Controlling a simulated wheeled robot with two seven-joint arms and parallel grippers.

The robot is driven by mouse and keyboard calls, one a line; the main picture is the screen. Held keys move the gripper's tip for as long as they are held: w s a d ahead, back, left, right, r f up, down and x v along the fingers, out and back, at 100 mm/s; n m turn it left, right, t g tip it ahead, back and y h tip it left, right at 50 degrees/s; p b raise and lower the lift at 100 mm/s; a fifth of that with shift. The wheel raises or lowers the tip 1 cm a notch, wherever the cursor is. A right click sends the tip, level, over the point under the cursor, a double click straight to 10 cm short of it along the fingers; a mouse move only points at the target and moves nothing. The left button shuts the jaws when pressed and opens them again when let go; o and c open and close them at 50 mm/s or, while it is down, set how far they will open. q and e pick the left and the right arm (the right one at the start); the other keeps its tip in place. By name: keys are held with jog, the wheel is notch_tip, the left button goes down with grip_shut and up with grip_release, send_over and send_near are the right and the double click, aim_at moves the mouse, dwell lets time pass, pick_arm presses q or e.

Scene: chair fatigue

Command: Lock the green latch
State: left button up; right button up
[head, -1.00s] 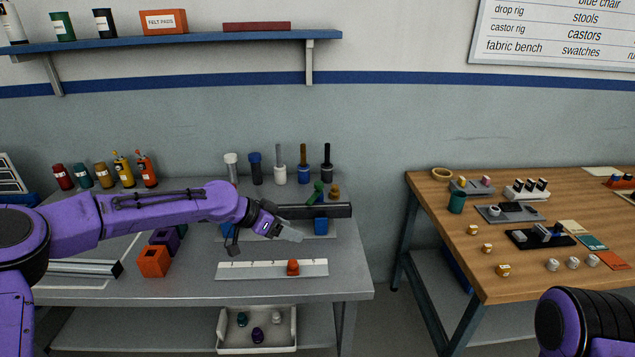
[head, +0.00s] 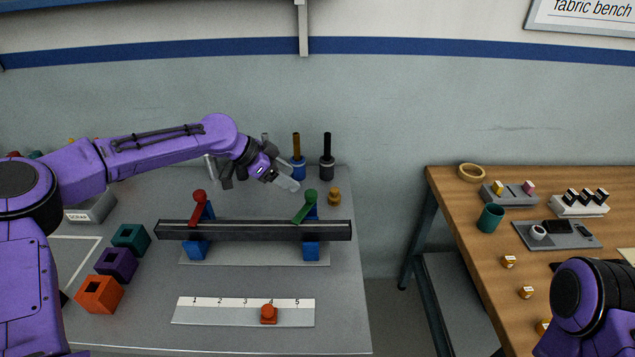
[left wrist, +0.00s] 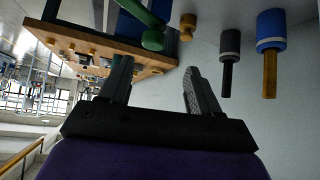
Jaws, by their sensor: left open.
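The green latch (head: 305,207) is a lever with a round knob on the right blue clamp (head: 311,250), over a dark bar (head: 252,231). It leans, with its knob up to the right. It also shows large at the top of the left wrist view (left wrist: 146,22), just beyond my fingers. A red latch (head: 197,207) stands on the left clamp. My left gripper (head: 287,181) is open and empty, above and behind the bar, to the upper left of the green knob; its two fingers (left wrist: 157,82) are apart in the wrist view. My right gripper is out of view.
Blue and black tools (head: 327,158) stand behind my left gripper. A brass knob (head: 334,196) is right of the green latch. A numbered strip (head: 243,311) with an orange slider lies in front. The wooden table (head: 455,205) is across a gap.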

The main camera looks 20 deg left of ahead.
aim_at(311, 193)
pick_arm(q)
jog(key=d+f, duration=0.1)
jog(key=d+f+p, duration=0.1)
jog(key=d, duration=0.1)
jog(key=shift+s+d+f, duration=0.1)
jog(key=shift+s+f, duration=0.1)
jog(key=shift+f, duration=0.1)
jog(key=x, duration=0.3)
jog(key=w+a+p+x, duration=0.1)
jog(key=x, duration=0.1)
jog(key=shift+w+d+f, duration=0.1)
jog(key=shift+d+f, duration=0.1)
jog(key=shift+f, duration=0.1)
jog(key=shift+s+r, duration=0.3)
jog(key=shift+s, duration=0.05)
jog(key=shift+f, duration=0.1)
grip_shut()
jog(key=shift+d, duration=0.15)
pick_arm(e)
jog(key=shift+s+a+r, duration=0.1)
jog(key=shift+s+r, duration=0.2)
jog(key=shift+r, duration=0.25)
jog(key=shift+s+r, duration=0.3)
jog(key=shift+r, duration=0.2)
